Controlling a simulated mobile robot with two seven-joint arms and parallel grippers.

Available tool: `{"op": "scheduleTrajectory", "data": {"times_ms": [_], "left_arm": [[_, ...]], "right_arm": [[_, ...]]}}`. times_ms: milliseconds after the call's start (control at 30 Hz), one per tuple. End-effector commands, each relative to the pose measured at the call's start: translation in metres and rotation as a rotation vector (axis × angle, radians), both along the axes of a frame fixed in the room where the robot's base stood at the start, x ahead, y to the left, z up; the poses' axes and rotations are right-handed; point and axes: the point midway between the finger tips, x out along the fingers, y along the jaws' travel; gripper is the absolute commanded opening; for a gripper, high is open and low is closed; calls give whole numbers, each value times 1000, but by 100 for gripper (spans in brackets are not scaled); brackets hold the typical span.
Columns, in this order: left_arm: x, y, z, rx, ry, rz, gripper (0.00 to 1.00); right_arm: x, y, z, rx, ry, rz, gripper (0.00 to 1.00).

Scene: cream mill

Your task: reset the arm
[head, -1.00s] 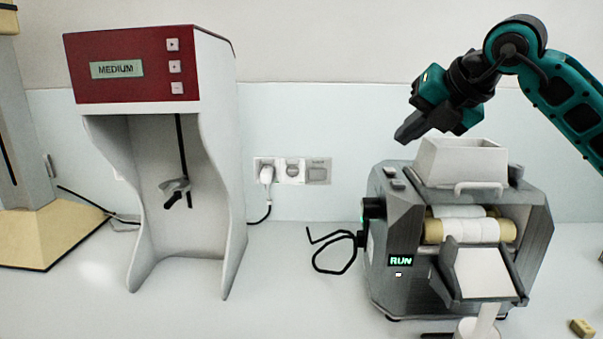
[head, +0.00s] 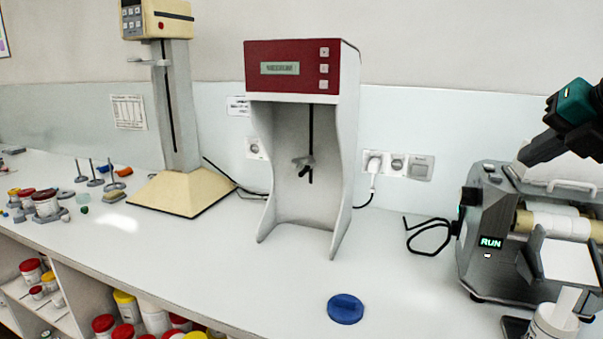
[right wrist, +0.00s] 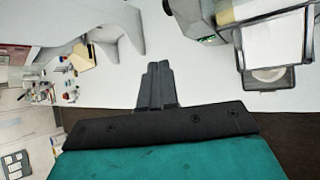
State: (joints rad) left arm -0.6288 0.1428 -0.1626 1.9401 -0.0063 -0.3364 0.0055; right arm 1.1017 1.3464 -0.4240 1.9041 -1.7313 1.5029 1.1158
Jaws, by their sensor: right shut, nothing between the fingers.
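My right gripper (head: 535,155) shows at the right edge of the head view, teal and black, in front of the upper part of the roller mill (head: 483,240). In the right wrist view its two dark fingers (right wrist: 158,72) are together with nothing between them. The rest of the right arm is cut off by the picture edge. The mill's display reads RUN, and pale rollers (head: 553,222) show in its front. My left gripper is not in view.
A red-topped mixer stand (head: 292,68) stands mid-bench, with a blue disc (head: 345,309) in front. A cream column device (head: 180,185) is left of it. Small jars and weights crowd the far left. A white jar (head: 556,322) stands below the mill. Bare bench lies between.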

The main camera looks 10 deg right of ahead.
Motion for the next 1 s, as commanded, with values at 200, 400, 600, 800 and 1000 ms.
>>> {"op": "scheduleTrajectory", "data": {"times_ms": [200,400,600,800,1000], "left_arm": [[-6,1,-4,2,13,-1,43],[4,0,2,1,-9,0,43],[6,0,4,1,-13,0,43],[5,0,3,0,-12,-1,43],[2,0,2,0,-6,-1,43]], "right_arm": [[23,114,-34,232,-96,368,0],[12,217,-39,639,-255,624,0],[0,257,-22,1144,-447,589,0],[11,231,-37,1575,-582,214,0],[17,181,-119,1796,-578,-414,0]]}}
